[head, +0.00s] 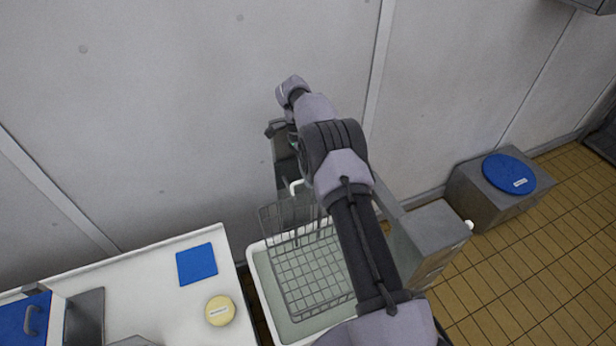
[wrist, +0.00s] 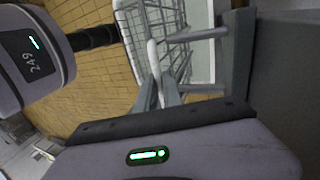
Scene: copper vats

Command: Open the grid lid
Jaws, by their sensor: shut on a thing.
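The grid lid (head: 287,212) is a grey wire grid with a white handle (head: 297,187) at its top, and it stands tilted up at the back of a white-rimmed tub (head: 258,290). In the wrist view the grid (wrist: 163,22) is at the top, with the white handle (wrist: 154,60) in front of it. My gripper (wrist: 160,88) is shut on this handle, its two grey fingers on either side of the lower end. In the head view my arm hides most of the gripper and the right part of the grid.
More wire grid (head: 305,275) lies over the pale tub bottom. A white counter (head: 150,300) with a blue mat (head: 197,264) and a yellow round item (head: 220,310) is at the left. A grey metal box (head: 432,240) stands right of my arm.

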